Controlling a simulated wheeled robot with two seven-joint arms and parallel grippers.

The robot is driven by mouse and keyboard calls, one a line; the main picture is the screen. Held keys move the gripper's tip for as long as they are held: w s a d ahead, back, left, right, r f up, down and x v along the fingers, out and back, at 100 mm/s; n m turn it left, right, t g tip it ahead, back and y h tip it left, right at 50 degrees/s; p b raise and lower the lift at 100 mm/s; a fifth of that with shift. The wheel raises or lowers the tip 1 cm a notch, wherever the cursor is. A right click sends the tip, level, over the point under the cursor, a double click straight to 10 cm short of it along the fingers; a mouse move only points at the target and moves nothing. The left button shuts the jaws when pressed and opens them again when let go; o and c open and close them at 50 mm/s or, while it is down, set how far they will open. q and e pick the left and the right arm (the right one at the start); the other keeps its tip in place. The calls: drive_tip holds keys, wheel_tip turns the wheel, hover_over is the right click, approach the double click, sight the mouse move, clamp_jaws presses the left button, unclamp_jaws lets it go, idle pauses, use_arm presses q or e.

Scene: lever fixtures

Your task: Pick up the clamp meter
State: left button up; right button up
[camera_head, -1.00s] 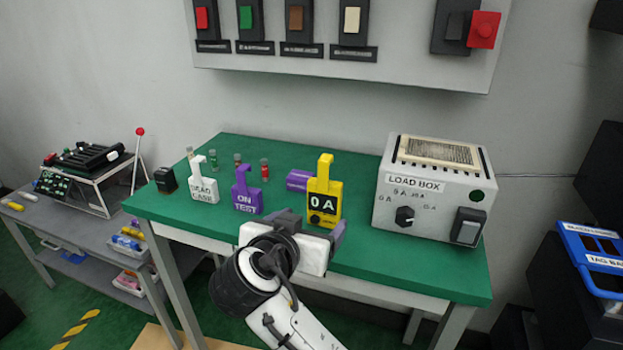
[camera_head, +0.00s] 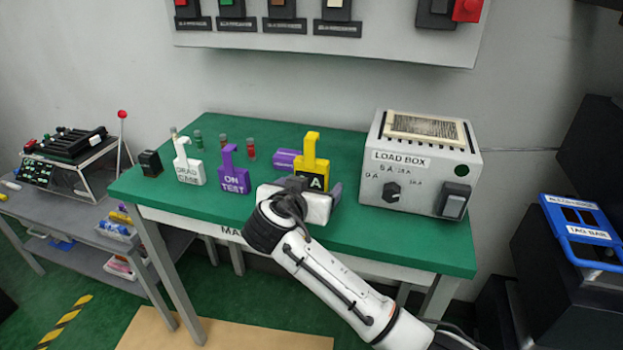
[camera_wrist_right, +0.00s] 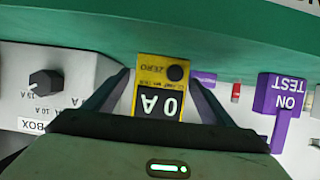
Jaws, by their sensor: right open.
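The yellow clamp meter (camera_head: 313,165) stands upright on the green table, its hook at the top and its lower part hidden behind my right gripper in the head view. In the wrist view the clamp meter (camera_wrist_right: 161,88) appears upside down, with its "0 A" display and black knob facing me. My right gripper (camera_head: 310,187) is open, its two dark fingers (camera_wrist_right: 162,88) on either side of the meter's body. I cannot tell whether either finger touches it. My left gripper is not in view.
A purple "ON TEST" tag (camera_head: 234,178) and a white "DEAD CASE" tag (camera_head: 189,171) stand left of the meter. The load box (camera_head: 422,165) stands to the right. The green table (camera_head: 375,235) is clear in front.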

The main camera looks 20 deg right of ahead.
drive_tip(key=c, duration=1.2)
drive_tip(key=shift+c, duration=0.4)
drive_tip(key=shift+r, duration=0.15)
